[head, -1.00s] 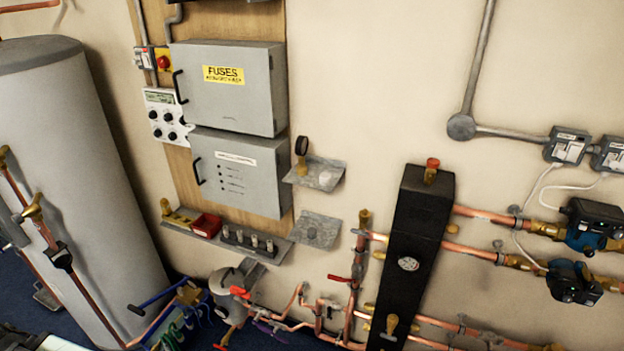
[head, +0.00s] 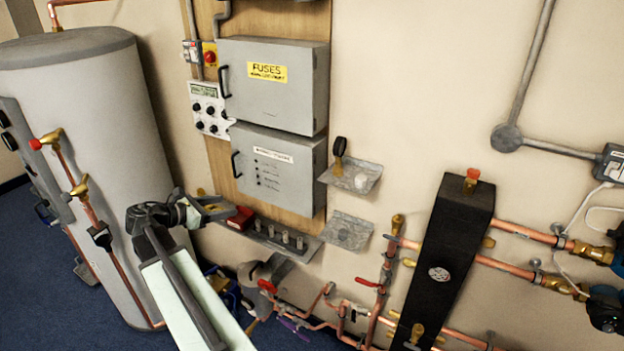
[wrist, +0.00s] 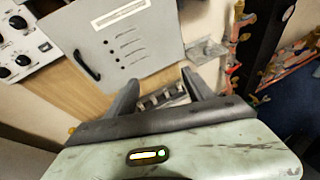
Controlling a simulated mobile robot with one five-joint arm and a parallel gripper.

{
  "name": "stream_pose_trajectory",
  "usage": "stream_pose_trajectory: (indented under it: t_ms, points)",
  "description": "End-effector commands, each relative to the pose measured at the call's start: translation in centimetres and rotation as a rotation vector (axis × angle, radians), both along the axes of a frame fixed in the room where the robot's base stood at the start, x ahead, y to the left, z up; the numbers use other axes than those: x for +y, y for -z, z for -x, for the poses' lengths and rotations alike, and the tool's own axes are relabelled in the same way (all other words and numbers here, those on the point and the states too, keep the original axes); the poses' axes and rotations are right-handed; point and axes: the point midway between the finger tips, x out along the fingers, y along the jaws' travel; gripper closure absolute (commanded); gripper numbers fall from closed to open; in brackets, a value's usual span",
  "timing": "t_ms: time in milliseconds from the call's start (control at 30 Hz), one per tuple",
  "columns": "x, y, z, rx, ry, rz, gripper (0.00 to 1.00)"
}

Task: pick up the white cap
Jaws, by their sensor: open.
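The white cap (head: 361,181) looks like a small pale round thing lying on the upper small metal shelf (head: 338,172), beside a dark-faced gauge (head: 340,147). It is small and its outline is faint. My gripper (head: 222,207) is open and empty, left of that shelf and lower, in front of the long ledge. In the wrist view the two fingers of my gripper (wrist: 158,88) stand apart, with the ledge's row of fittings (wrist: 163,97) seen between them. I cannot make out the white cap surely in the wrist view.
A lower small shelf (head: 330,230) holds a grey round piece (head: 345,235). A red tray (head: 241,217) and several metal fittings (head: 285,238) sit on the long ledge. The fuse box (head: 270,85) and lower grey box (head: 275,175) stick out above. A black manifold (head: 450,240) stands right.

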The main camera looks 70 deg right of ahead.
Motion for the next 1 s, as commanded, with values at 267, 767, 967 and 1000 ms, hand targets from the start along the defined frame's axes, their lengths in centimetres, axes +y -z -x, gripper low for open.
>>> stream_pose_trajectory:
  t_ms: [267,767,967,1000]
  points:
    - [-15.3,-5.0,24.4,0.191,0.400,0.116,0.39]
    - [-17.8,-4.6,33.0,0.195,0.512,0.105,0.39]
    - [-18.4,-4.5,34.0,0.194,0.510,0.106,0.39]
    - [-18.6,-4.5,34.2,0.194,0.511,0.106,0.39]
